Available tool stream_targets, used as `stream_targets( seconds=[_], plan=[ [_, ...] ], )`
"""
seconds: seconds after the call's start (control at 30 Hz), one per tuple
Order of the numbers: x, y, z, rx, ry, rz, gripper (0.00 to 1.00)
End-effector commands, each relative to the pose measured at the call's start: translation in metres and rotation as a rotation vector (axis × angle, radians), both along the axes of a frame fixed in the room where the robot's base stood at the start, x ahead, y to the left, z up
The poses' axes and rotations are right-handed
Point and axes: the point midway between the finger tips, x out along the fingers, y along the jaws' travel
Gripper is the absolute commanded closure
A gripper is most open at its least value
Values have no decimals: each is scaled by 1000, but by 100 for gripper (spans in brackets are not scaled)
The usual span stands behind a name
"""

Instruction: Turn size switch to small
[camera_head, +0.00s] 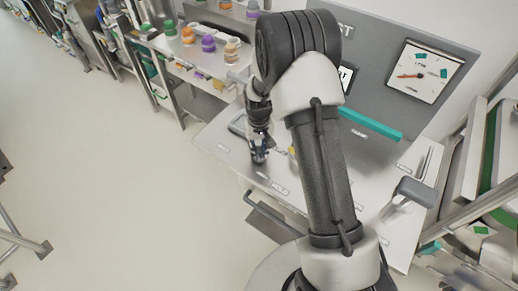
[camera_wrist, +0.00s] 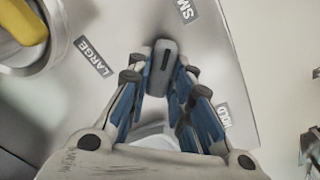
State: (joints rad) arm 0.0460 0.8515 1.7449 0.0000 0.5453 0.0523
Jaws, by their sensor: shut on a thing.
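The size switch (camera_wrist: 164,62) is a grey rounded knob with a dark line on its top. In the wrist view it stands on the metal panel between the LARGE label (camera_wrist: 93,57) and a partly cut-off label reading "SM" (camera_wrist: 185,9). The line points up the picture, between the two labels. My gripper (camera_wrist: 160,80) is shut on the switch, with a blue-padded finger on each side. In the head view my gripper (camera_head: 259,155) is down at the panel top, and it hides most of the switch.
A yellow knob (camera_wrist: 22,20) is at the upper left of the wrist view. A HOLD label (camera_wrist: 225,116) lies right of the fingers. In the head view, a dial (camera_head: 425,70) and a teal bar (camera_head: 370,124) stand behind my arm. A grey lever (camera_head: 415,191) is at the right.

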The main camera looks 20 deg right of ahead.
Motion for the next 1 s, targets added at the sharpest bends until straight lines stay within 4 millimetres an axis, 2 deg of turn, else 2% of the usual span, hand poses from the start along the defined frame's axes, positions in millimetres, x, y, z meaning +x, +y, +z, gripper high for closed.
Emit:
stream_targets(
  seconds=[0.6,0.63,0.9,1.0],
  plan=[
    [0,0,0,0,0,-43,100],
    [0,0,0,0,0,-43,79],
    [0,0,0,0,0,-41,61],
    [0,0,0,0,0,-40,60]
  ],
)
